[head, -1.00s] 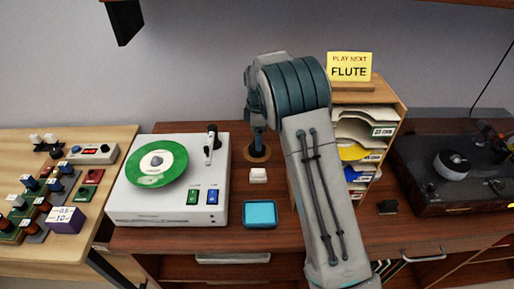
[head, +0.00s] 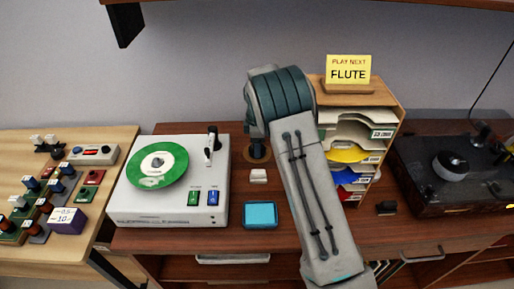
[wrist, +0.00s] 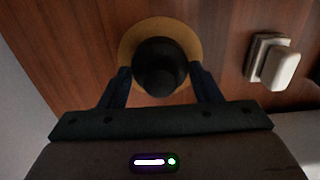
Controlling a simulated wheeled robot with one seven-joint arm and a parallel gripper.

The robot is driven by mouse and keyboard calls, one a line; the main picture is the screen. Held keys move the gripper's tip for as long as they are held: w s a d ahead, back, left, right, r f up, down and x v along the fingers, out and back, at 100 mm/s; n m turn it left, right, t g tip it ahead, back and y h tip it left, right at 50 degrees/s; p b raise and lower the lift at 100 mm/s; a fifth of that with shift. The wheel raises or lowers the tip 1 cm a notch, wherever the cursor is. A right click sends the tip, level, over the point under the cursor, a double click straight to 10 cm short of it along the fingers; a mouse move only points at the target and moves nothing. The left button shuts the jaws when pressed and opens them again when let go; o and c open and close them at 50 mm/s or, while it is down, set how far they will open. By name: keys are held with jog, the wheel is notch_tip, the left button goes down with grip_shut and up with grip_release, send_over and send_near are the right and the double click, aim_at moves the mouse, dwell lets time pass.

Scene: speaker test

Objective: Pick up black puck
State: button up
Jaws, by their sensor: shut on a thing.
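The black puck (wrist: 160,64) is a dark round piece over a tan wooden disc (wrist: 129,43) in the wrist view. My gripper (wrist: 160,72) has one finger on each side of the puck and is shut on it. Whether the puck touches the disc cannot be told. In the head view my arm's bent end hangs above the wooden disc (head: 257,156) on the brown cabinet top. The arm hides most of the gripper and the puck there.
A white switch block (wrist: 274,62) sits right of the disc. A turntable with a green record (head: 158,164) stands left, a cyan-topped tray (head: 260,214) in front. A sleeve rack (head: 383,104) with a yellow FLUTE sign (head: 348,70) stands right, beside a dark turntable (head: 440,195).

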jog(key=shift+r, duration=0.15)
notch_tip(320, 180, up, 10)
jog(key=shift+f+b, duration=0.1)
jog(key=shift+b, duration=0.35)
